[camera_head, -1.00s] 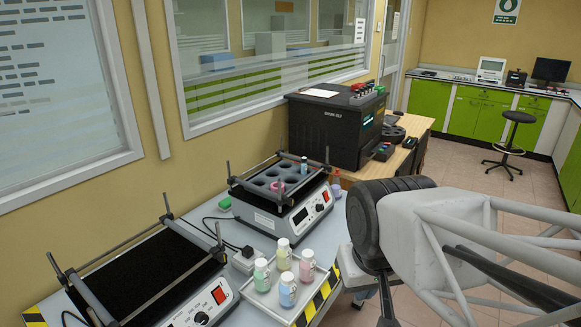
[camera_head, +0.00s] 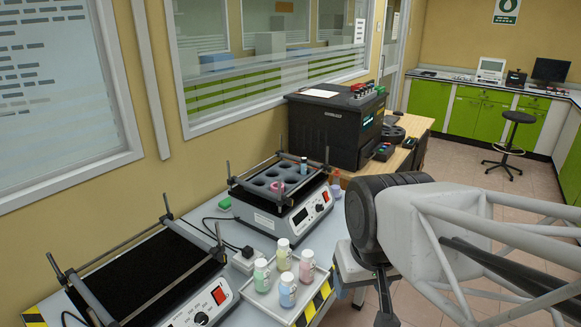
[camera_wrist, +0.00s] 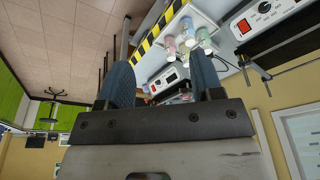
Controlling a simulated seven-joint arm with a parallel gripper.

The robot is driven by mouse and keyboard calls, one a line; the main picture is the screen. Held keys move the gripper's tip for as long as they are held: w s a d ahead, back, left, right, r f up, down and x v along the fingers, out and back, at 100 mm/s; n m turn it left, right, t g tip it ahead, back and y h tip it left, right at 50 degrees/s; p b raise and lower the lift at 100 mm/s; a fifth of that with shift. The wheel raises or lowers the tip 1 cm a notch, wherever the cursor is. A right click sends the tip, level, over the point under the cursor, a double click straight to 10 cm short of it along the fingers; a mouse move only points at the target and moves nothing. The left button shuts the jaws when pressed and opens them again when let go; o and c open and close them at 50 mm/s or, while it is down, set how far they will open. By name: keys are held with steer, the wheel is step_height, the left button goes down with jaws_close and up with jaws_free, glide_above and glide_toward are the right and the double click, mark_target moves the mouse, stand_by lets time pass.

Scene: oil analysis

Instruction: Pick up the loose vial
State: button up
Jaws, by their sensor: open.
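A blue vial (camera_head: 304,166) stands in the holed rack of the rear shaker (camera_head: 283,207), near a pink ring-like item (camera_head: 277,187). A small purple-and-orange item (camera_head: 336,187) stands beside that shaker; I cannot tell which is the loose vial. My gripper (camera_wrist: 163,78) is open and empty, apart from everything. In the head view its fingers are not clear.
A flat black-topped shaker (camera_head: 150,275) stands at the front left. A large black machine (camera_head: 335,125) stands behind the rear shaker. A green item (camera_head: 225,204) lies near the wall. Yellow-black tape (camera_head: 318,298) marks the table edge. Open floor is to the right.

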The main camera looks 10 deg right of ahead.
steer(key=w+a+r+n+y, duration=0.1)
steer(key=w+r+n+y, duration=0.1)
steer(key=w, duration=0.9)
steer(key=w+a+r+n+y, duration=0.1)
steer(key=w+a+r+y, duration=0.1)
steer(key=w, duration=0.9)
steer(key=n+t+y, duration=0.3)
steer(key=t, duration=0.2)
glide_above(306, 160)
steer(key=s+a, duration=0.3)
steer(key=s, duration=0.6)
steer(key=s+a, duration=0.2)
steer(key=s, duration=0.7)
step_height(306, 160, down, 8)
steer(key=w+d+f+t, duration=0.1)
steer(key=w+d+f, duration=0.2)
steer(key=w+f, duration=0.2)
steer(key=w+d+f+t, duration=0.1)
steer(key=w+d+f, duration=0.3)
steer(key=w, duration=0.5)
steer(key=shift+w+d+f+n+t, duration=0.15)
steer(key=shift+w+f+n+t, duration=0.2)
steer(key=shift+f, duration=0.45)
steer(key=shift+x, duration=1.25)
steer(key=shift+w, duration=0.15)
steer(key=shift+x, duration=2.5)
steer(key=shift+r, duration=0.1)
